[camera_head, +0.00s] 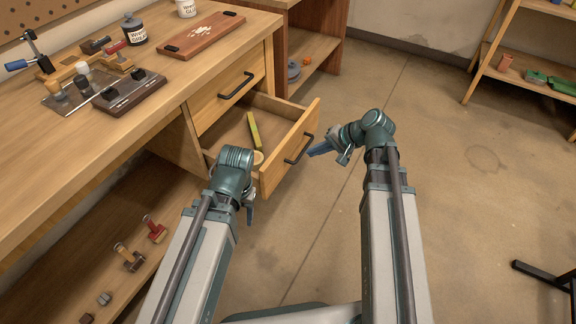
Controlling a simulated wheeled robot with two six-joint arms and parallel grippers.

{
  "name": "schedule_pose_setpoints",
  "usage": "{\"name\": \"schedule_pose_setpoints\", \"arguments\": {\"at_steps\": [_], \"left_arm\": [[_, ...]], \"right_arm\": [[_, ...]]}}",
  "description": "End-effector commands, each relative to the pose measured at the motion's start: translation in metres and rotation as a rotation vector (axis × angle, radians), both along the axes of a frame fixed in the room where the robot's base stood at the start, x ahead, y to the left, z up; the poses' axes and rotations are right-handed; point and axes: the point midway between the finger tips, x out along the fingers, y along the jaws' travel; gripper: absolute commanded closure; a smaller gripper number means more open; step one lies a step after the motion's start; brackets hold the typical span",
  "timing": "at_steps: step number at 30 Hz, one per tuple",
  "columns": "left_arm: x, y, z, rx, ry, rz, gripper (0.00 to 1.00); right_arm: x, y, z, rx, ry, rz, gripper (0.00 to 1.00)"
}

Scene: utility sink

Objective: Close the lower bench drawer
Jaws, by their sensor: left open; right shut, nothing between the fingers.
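The lower bench drawer (290,146) is pulled well out from the wooden bench, with a dark bar handle (299,149) on its front. Inside lie a yellow-green strip (254,131) and a round light item (258,157). My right gripper (318,151) is shut and empty, just right of the drawer's front, with its tip pointing left toward the handle; a small gap seems to lie between them. My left gripper (249,212) is below the drawer's near corner, mostly hidden behind its own wrist, and holds nothing that I can see.
The upper drawer (228,92) is closed. The bench top (150,110) holds a cutting board (202,34), a jar (134,31) and tools. A low shelf (70,270) with small items lies below. Open floor (475,215) extends to the right.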

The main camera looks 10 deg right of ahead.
Motion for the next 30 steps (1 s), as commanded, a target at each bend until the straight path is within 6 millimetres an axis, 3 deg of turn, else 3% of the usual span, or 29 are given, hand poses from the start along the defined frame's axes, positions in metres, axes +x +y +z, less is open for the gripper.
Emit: {"name": "schedule_pose_setpoints", "arguments": {"at_steps": [1,3,13,30], "left_arm": [[0.0,0.0,-0.015,0.0,0.0,0.0,0.4],[0.0,0.0,-0.02,0.0,0.0,0.0,0.4],[0.0,0.0,-0.025,0.001,0.0,0.0,0.4],[0.001,0.002,-0.097,0.008,-0.003,-0.007,0.4]], "right_arm": [[0.005,-0.009,-0.011,0.024,-0.01,-0.03,1.0],[0.009,-0.016,-0.012,0.048,-0.02,-0.06,1.0],[0.014,-0.019,-0.013,0.072,-0.028,-0.082,1.0],[0.06,0.039,-0.086,0.07,-0.028,-0.079,1.0]]}}
